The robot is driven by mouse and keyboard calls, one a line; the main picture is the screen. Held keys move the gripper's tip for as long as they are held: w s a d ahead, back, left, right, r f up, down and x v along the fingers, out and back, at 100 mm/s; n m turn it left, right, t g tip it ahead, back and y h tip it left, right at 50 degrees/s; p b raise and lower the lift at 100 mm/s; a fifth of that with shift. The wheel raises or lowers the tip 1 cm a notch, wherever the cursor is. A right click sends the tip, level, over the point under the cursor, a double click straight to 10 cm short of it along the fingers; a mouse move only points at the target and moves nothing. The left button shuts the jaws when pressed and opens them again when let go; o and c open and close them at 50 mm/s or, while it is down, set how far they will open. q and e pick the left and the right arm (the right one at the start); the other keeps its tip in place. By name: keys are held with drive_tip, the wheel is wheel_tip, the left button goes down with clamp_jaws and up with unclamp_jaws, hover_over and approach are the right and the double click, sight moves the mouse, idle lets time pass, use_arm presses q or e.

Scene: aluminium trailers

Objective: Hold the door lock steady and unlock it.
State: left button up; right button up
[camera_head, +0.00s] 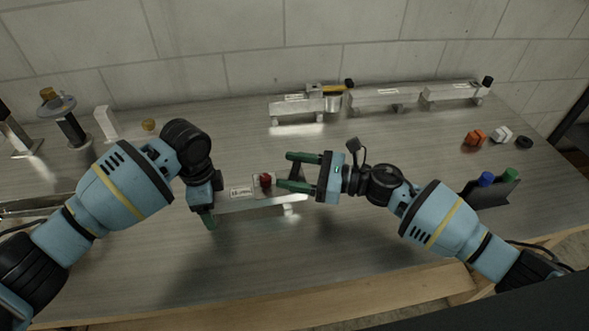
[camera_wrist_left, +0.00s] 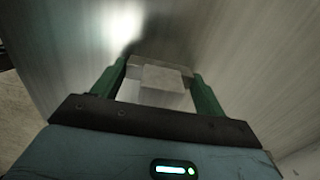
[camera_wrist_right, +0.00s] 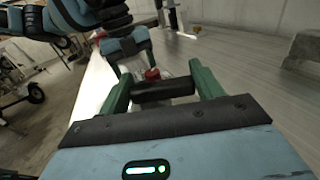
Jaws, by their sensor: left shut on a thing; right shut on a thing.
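The door lock is a silver metal bar (camera_head: 238,206) with a white label and a red knob (camera_head: 265,180), on the table in front of me. My left gripper (camera_head: 208,208) is shut on the lock's left end; the left wrist view shows the metal block (camera_wrist_left: 165,78) between its green fingers. My right gripper (camera_head: 284,170) is at the lock's right end, its fingers pointing left. In the right wrist view it is shut on a black cylindrical part (camera_wrist_right: 165,90), with the red knob (camera_wrist_right: 152,74) just beyond. In the head view the fingers mostly hide this part.
More metal lock assemblies (camera_head: 375,97) stand along the back by the wall. Orange, white and black knobs (camera_head: 475,138) lie at the right, near a dark holder (camera_head: 490,196) with blue and green items. Metal stands (camera_head: 72,128) are at the left. The front of the table is clear.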

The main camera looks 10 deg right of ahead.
drive_tip(key=shift+n+g+y, duration=0.35)
drive_tip(key=shift+n+g, duration=0.8)
drive_tip(key=shift+g, duration=0.65)
drive_tip(key=shift+n+g+y, duration=0.35)
drive_tip(key=shift+n+g, duration=0.8)
drive_tip(key=shift+g, duration=0.95)
drive_tip(key=o, duration=1)
drive_tip(key=shift+d, duration=0.1)
drive_tip(key=d, duration=1.1)
drive_tip(key=shift+w+d, duration=0.25)
drive_tip(key=shift+d, duration=0.15)
use_arm(q)
drive_tip(key=o, duration=1.2)
drive_tip(key=shift+r, duration=0.1)
